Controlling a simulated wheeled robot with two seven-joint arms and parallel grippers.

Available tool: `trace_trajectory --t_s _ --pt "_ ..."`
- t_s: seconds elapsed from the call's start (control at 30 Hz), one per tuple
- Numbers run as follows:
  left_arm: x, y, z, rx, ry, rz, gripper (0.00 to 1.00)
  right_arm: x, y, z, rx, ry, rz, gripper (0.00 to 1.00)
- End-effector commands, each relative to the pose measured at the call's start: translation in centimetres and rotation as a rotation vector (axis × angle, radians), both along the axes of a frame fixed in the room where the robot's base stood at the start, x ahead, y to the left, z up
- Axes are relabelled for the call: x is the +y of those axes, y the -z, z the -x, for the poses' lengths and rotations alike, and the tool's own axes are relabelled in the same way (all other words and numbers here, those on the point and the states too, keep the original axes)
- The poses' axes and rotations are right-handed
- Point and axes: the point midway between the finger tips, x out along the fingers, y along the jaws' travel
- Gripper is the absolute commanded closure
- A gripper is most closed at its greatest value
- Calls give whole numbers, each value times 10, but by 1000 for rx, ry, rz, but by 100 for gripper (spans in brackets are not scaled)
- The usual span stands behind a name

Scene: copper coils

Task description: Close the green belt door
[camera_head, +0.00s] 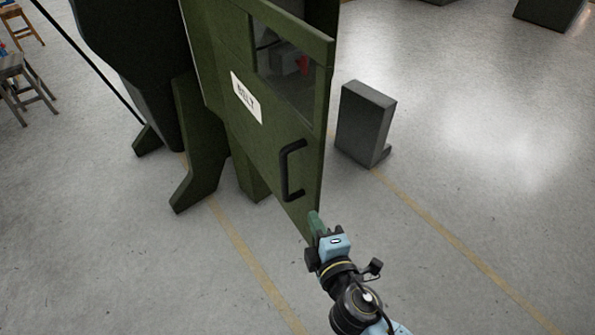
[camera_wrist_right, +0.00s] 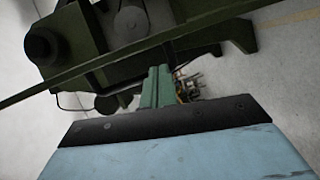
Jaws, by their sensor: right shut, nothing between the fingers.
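The green belt door (camera_head: 225,80) carries a white "BELT" label (camera_head: 246,97), a window and a black handle (camera_head: 291,170). It stands swung out from the green machine, with its free edge toward the right. My right gripper (camera_head: 314,221) is shut and empty at the door's lower free corner, below the handle. I cannot tell whether it touches the door. In the right wrist view, its green fingers (camera_wrist_right: 157,86) point at the door's long thin edge (camera_wrist_right: 150,50), with machine parts behind it. My left gripper is not in view.
A dark grey block (camera_head: 364,123) stands on the floor right of the door. The machine's green legs (camera_head: 202,150) stand at the left. Wooden stools (camera_head: 27,85) are at the far left. The concrete floor at the right is mostly clear, with yellow lines.

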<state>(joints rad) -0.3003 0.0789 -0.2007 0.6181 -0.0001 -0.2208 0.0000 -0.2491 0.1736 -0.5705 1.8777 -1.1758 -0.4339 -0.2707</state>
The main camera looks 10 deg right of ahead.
Motion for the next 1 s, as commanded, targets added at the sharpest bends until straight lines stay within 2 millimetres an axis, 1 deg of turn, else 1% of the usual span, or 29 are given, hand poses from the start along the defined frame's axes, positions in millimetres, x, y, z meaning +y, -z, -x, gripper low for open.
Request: trace_trajectory --t_s 0.03,0.1,0.2,0.23,0.37,0.6,0.7,0.83,1.0 --pt "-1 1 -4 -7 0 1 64 4 -23 0 -61 -7 17 100" --pt "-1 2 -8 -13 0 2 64 7 -45 1 -119 -10 39 100" --pt "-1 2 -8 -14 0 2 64 9 -62 0 -163 -11 54 100" --pt "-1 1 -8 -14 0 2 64 10 -64 -1 -169 -11 56 100" --pt "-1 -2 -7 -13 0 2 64 13 -67 -15 -174 -11 57 100" --pt "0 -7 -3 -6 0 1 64 21 -66 -59 -172 -11 55 100" --pt "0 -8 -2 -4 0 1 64 24 -66 -74 -172 -11 55 100" --pt "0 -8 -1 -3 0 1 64 27 -65 -88 -170 -11 55 100" --pt "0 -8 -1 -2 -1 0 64 28 -64 -96 -169 -11 55 100"
